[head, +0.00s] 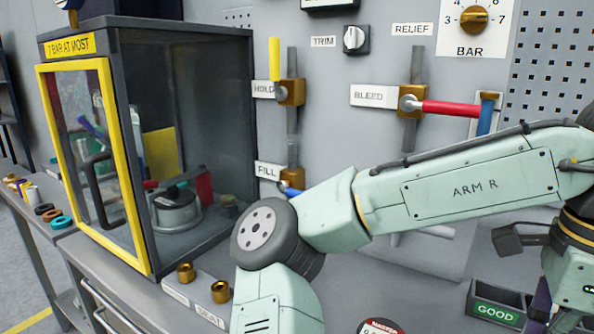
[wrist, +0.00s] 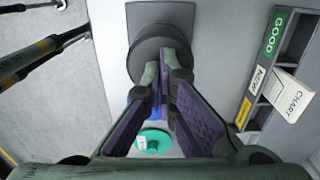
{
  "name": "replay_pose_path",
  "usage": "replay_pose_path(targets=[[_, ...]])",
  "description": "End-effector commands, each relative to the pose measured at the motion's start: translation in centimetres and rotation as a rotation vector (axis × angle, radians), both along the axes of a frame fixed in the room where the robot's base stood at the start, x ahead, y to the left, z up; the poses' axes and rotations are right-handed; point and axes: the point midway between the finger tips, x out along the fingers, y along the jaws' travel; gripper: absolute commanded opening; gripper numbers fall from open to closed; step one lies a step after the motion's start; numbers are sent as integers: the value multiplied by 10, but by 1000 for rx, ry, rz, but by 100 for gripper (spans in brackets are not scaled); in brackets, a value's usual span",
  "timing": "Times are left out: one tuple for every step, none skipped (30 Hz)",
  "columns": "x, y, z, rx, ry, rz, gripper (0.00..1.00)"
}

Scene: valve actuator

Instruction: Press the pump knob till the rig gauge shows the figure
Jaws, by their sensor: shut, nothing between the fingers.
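A yellow-framed cabinet (head: 137,205) labelled 7 BAR AT MOST stands left. The BLEED valve's red lever (head: 450,108) sticks out above my arm. A BAR selector (head: 474,18) is top right. The GOOD bin (head: 496,311) is lower right. A teal round item (wrist: 152,141) lies beneath my fingers.

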Motion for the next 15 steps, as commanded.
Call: replay_pose_path(targets=[[0,0,-3,0,0,-1,0],[0,0,-4,0,0,-1,0],[0,0,-5,0,0,-1,0],[0,0,-6,0,0,-1,0],[0,0,-7,0,0,-1,0],[0,0,-8,0,0,-1,0],[0,0,-9,1,1,-1,0],[0,0,-10,1,1,-1,0],[0,0,-11,1,1,-1,0],[0,0,-12,1,1,-1,0],[0,0,-13,1,1,-1,0],[-1,0,-14,1,1,-1,0],[-1,0,-15,1,2,-1,0],[0,0,-16,1,2,-1,0],[0,0,-17,1,2,-1,0]])
